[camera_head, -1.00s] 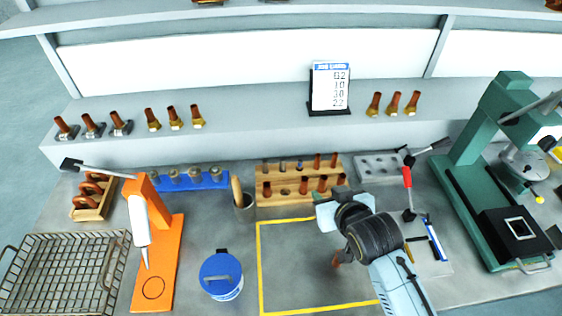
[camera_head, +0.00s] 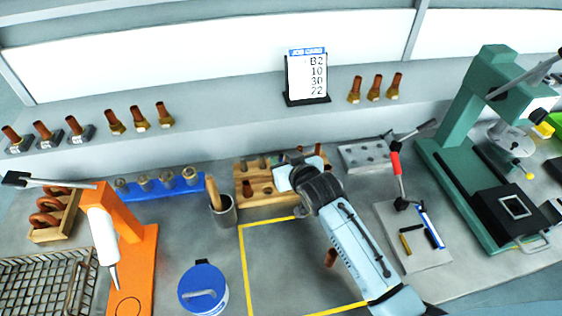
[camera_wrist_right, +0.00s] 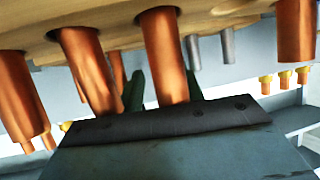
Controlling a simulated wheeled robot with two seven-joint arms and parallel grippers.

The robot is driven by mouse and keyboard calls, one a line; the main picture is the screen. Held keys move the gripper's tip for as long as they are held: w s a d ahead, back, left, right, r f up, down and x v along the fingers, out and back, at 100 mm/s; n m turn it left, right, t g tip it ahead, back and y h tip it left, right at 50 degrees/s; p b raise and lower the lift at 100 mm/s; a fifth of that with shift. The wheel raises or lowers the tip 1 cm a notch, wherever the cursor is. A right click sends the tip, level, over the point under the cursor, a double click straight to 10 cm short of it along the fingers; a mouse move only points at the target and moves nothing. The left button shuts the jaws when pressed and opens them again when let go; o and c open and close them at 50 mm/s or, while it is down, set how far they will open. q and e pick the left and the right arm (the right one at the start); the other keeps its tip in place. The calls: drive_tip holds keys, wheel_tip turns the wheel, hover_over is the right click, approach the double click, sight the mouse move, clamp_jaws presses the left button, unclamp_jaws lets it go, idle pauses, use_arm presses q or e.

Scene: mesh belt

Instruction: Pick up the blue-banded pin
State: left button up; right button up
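The wooden pin rack (camera_head: 284,200) stands at the back of the table with copper and grey pins in it. Several copper pins (camera_wrist_right: 165,55) hang large across the right wrist view, along with grey ones (camera_wrist_right: 227,46). I cannot make out a blue band on any pin. My right gripper (camera_head: 288,166) is over the rack in the head view and hides part of it. Its dark fingers (camera_wrist_right: 163,92) show apart in the right wrist view, partly behind a copper pin; I see nothing held. My left gripper is out of view.
A blue-lidded tub (camera_head: 203,290), grey cup (camera_head: 224,212) and orange dispenser stand (camera_head: 135,262) are left of the yellow-taped area. A grey hole block (camera_head: 366,154) and green press (camera_head: 452,165) are at right. A small brown object (camera_head: 330,258) is beside my right arm.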

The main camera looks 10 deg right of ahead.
sight(281, 156)
drive_tip(key=shift+b+x, duration=0.3)
drive_tip(key=shift+x, duration=2.35)
drive_tip(key=shift+d+f, duration=0.1)
clamp_jaws()
